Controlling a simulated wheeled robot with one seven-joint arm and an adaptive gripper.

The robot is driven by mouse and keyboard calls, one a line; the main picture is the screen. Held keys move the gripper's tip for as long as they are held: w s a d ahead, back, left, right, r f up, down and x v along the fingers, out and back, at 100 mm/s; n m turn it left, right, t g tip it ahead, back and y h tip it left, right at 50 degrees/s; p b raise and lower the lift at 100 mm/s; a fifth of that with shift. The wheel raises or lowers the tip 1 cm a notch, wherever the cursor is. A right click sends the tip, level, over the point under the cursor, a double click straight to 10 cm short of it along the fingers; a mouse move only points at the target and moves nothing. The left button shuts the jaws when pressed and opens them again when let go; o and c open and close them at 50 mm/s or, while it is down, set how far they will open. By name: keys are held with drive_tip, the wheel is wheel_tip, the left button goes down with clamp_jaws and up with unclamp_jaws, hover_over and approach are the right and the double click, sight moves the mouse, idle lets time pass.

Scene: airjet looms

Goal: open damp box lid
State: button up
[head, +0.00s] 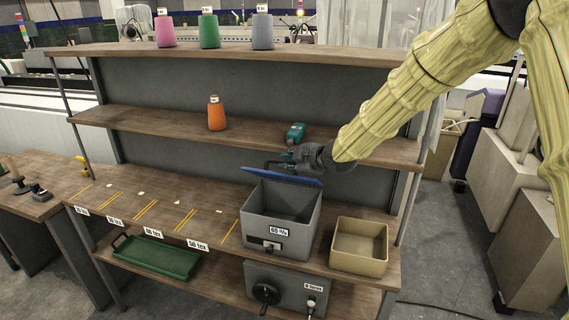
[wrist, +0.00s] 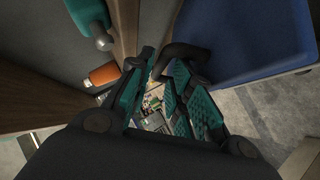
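The lid fills the upper right of the wrist view (wrist: 245,40). A dark bent handle (wrist: 187,50) lies close to my fingertips there. My gripper (head: 284,157) is behind and above the lid, beside the handle. Its teal-padded fingers (wrist: 160,68) stand apart with a gap between them. Whether a fingertip touches the handle is not clear.
A beige open bin (head: 359,262) stands right of the box. A green tray (head: 155,257) is on the lower shelf. The bench left of the box is mostly clear.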

drive_tip(key=v, duration=0.7)
drive_tip(key=shift+s+d, duration=0.15)
drive_tip(key=shift+s, duration=0.05)
drive_tip(key=shift+r, duration=0.1)
